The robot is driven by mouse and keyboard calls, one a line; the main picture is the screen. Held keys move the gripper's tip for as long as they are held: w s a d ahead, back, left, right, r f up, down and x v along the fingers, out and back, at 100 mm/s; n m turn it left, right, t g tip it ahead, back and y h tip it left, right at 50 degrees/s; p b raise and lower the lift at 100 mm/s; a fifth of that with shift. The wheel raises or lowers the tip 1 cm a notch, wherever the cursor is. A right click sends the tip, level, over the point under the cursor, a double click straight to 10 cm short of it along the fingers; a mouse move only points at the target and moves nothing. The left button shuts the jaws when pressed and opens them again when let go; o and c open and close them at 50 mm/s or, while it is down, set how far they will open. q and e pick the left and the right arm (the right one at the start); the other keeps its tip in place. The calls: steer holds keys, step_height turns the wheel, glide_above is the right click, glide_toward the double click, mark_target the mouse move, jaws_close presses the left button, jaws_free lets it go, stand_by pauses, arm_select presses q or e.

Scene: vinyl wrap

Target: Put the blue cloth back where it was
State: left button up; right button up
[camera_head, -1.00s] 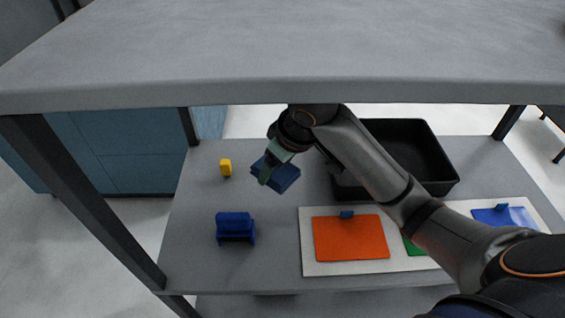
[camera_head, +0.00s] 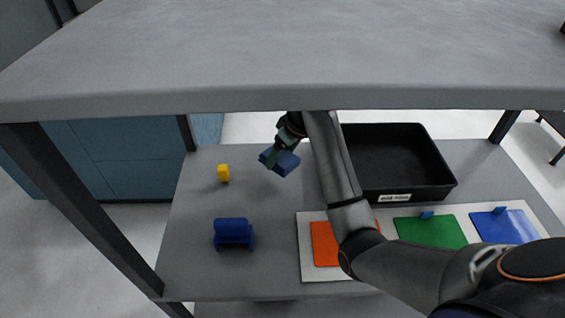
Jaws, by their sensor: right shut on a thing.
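The blue cloth (camera_head: 284,163) is a small folded block. My right gripper (camera_head: 279,155) is shut on it, over the back part of the lower shelf, left of the black bin. Whether the cloth touches the shelf or hangs above it, I cannot tell. My right arm comes in from the lower right and hides part of the white board. My left gripper is not in view.
A black bin (camera_head: 440,188) stands at right. A white board (camera_head: 308,268) bears orange, green and blue sheets. The upper tabletop (camera_head: 280,60) overhangs the shelf.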

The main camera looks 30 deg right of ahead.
mark_target(283, 163)
steer(key=shift+w+d+f, duration=0.2)
steer(key=shift+w+f, duration=0.15)
steer(key=shift+f, duration=0.15)
steer(key=shift+w+d+f, duration=0.2)
steer(key=shift+w+f, duration=0.1)
steer(key=shift+f, duration=1.7)
steer(key=shift+f, duration=0.1)
steer(key=o, duration=1)
steer(key=v, duration=1.1)
steer(key=shift+w+d, duration=0.15)
steer(key=shift+w, duration=0.1)
steer(key=shift+s+r, duration=0.35)
steer(key=shift+r, duration=0.25)
